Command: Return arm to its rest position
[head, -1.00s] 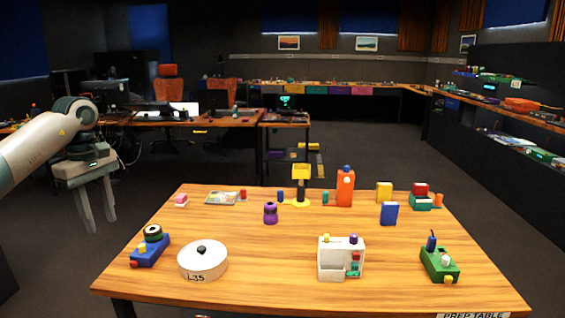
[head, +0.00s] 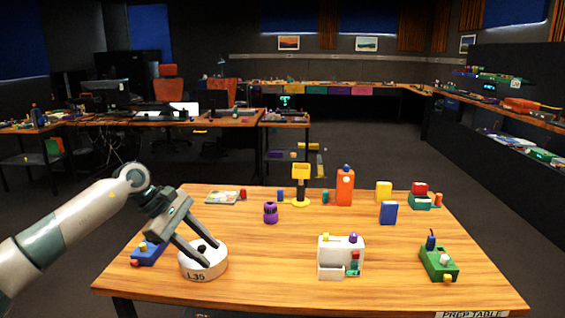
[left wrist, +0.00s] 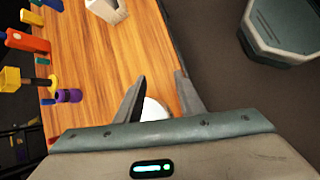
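My left gripper (head: 214,254) is open, its two fingers apart and pointing down over the white round container marked L35 (head: 203,271). Whether the fingertips touch it cannot be told. In the left wrist view the open fingers (left wrist: 158,90) show with part of the white container (left wrist: 153,110) between them and nothing visibly held. My right gripper is not in view.
On the wooden table (head: 280,275), a white box with coloured knobs (head: 340,259) stands front centre and a green box (head: 438,264) front right. A purple item (head: 270,213), yellow stand (head: 300,185) and orange block (head: 345,188) stand farther back. The table's middle is mostly clear.

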